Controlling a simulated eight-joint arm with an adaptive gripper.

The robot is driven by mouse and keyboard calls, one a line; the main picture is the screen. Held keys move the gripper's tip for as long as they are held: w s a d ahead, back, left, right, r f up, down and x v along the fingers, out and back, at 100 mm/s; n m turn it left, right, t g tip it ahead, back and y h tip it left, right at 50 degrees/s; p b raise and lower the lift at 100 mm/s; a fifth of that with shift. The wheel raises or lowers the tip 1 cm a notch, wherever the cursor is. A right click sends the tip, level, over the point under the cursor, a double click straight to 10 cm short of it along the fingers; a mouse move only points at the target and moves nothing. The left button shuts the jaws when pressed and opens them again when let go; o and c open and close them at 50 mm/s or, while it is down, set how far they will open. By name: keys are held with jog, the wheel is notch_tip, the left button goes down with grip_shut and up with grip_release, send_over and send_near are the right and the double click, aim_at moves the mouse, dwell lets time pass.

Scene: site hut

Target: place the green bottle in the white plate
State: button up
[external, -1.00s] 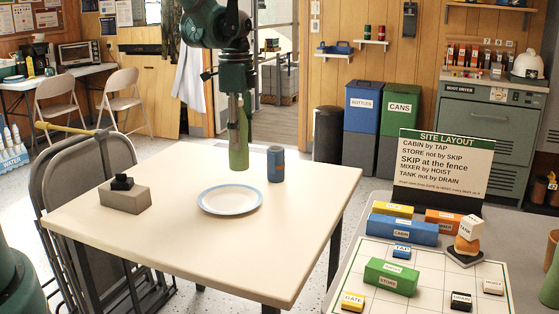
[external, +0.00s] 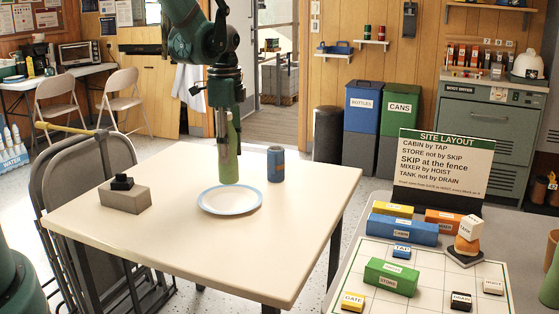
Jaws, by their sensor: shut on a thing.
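The green bottle (external: 229,154) is upright in my gripper (external: 226,112), which is shut on its upper part. The white plate (external: 230,208) with a blue rim lies flat on the cream table, near its middle. The bottle's lower end shows just above the plate's far part in the picture. I cannot tell for sure whether it touches the plate. The gripper's fingers partly hide the bottle's neck.
A blue cup (external: 275,164) stands on the table just right of and behind the plate. A grey block with a black top (external: 124,195) sits at the table's left. The table's front is clear. A second table with labelled blocks (external: 390,277) stands at the right.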

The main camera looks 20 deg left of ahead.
aim_at(228, 171)
jog(key=shift+f, duration=1.35)
jog(key=shift+f, duration=0.15)
jog(key=shift+f+b, duration=0.35)
jog(key=shift+f, duration=1.4)
jog(key=shift+f, duration=0.2)
jog(key=o, duration=0.8)
jog(key=shift+r, duration=0.2)
notch_tip(228, 171, up, 12)
jog(key=shift+r+p, duration=0.1)
jog(key=shift+p, duration=0.6)
